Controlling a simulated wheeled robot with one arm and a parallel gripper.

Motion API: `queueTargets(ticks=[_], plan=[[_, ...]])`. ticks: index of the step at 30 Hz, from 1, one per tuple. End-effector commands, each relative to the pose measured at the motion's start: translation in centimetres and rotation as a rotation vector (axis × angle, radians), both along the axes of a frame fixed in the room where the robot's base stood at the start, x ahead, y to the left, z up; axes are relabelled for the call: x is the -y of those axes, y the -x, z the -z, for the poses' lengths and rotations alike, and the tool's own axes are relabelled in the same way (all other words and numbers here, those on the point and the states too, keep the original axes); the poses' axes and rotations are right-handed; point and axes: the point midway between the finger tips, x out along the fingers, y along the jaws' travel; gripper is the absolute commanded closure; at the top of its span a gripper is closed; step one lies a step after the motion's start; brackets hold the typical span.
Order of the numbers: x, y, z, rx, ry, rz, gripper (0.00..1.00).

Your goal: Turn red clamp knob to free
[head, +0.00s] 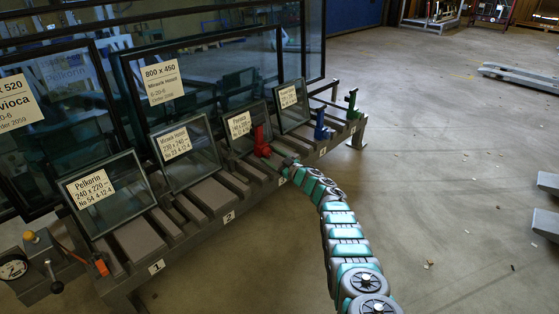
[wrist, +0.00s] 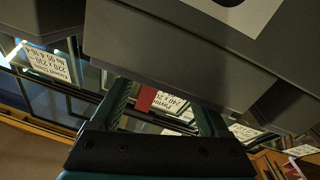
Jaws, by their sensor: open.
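The red clamp knob (head: 262,143) stands on the rack rail in front of the third small glass pane in the head view. In the wrist view a small red patch, likely part of the knob (wrist: 146,98), shows between my fingers, beyond a grey block. My gripper (wrist: 166,100) is open, its two fingers apart. I see no contact with the knob.
Grey rail blocks (wrist: 190,50) fill the upper wrist view close to my fingers. A blue knob (head: 321,125) and a green knob (head: 352,103) stand farther right on the rack. Labelled glass panes (head: 187,153) lean behind the rail.

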Motion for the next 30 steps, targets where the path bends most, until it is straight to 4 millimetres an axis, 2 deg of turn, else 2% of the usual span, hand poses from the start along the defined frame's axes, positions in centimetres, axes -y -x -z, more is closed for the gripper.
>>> queueTargets(ticks=[3,10,14,30], plan=[[0.6,0.4,-0.8,-0.002,-0.001,0.000,0.21],[1.8,1.5,-0.8,-0.004,-0.001,0.005,0.21],[2.5,2.1,-0.2,-0.005,-0.001,0.001,0.21],[5.4,4.6,0.1,-0.001,0.000,0.004,0.21]])
